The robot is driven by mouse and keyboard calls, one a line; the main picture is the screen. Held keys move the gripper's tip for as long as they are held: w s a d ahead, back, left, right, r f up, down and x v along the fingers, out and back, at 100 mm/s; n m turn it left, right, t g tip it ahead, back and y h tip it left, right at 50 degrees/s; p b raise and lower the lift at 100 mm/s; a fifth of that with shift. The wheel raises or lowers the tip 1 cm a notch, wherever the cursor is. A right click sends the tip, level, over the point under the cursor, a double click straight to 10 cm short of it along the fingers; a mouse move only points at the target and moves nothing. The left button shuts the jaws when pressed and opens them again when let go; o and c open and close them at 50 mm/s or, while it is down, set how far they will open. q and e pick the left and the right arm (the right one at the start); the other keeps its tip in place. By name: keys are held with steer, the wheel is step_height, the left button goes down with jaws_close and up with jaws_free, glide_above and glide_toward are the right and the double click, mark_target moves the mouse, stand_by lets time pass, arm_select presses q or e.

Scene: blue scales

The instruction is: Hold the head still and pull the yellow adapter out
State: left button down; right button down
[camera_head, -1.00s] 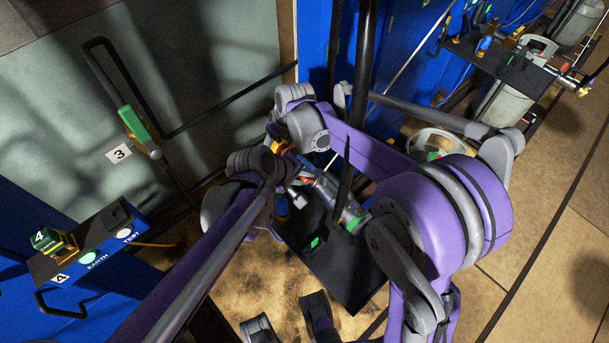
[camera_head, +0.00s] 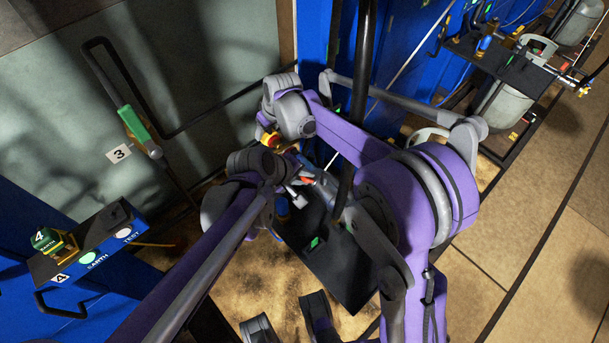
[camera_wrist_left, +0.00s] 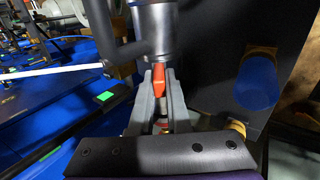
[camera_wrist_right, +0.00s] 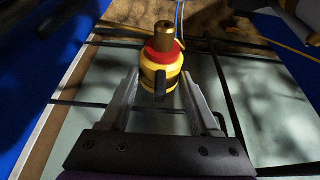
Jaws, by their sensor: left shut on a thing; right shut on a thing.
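The yellow adapter (camera_wrist_right: 157,72), with a red collar and brass end, is between the fingers of my right gripper (camera_wrist_right: 160,88), which is shut on it. Its brass end shows free in the right wrist view. In the head view the adapter (camera_head: 266,138) is small at the tip of the right arm. The head, a grey cylinder (camera_wrist_left: 152,30), is above my left gripper (camera_wrist_left: 160,80) in the left wrist view. That gripper is shut on the head's red part (camera_wrist_left: 158,76). In the head view my left gripper (camera_head: 300,192) is partly hidden by its own arm.
A black shelf (camera_head: 335,270) with a green mark lies below the left gripper. A blue cap (camera_wrist_left: 258,85) is right of the head. A grey-green door (camera_head: 220,70) with a black handle stands behind. A blue labelled box (camera_head: 85,245) is at left.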

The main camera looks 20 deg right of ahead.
steer(key=shift+w+a, duration=0.2)
steer(key=shift+w, duration=0.3)
steer(key=shift+w+a, duration=0.15)
steer(key=shift+w, duration=0.3)
steer(key=shift+r, duration=0.1)
step_height(320, 180, up, 10)
stand_by(0.8)
arm_select(q)
steer(key=c, duration=0.8)
jaws_free()
steer(key=shift+r, duration=0.1)
steer(key=v, duration=1.2)
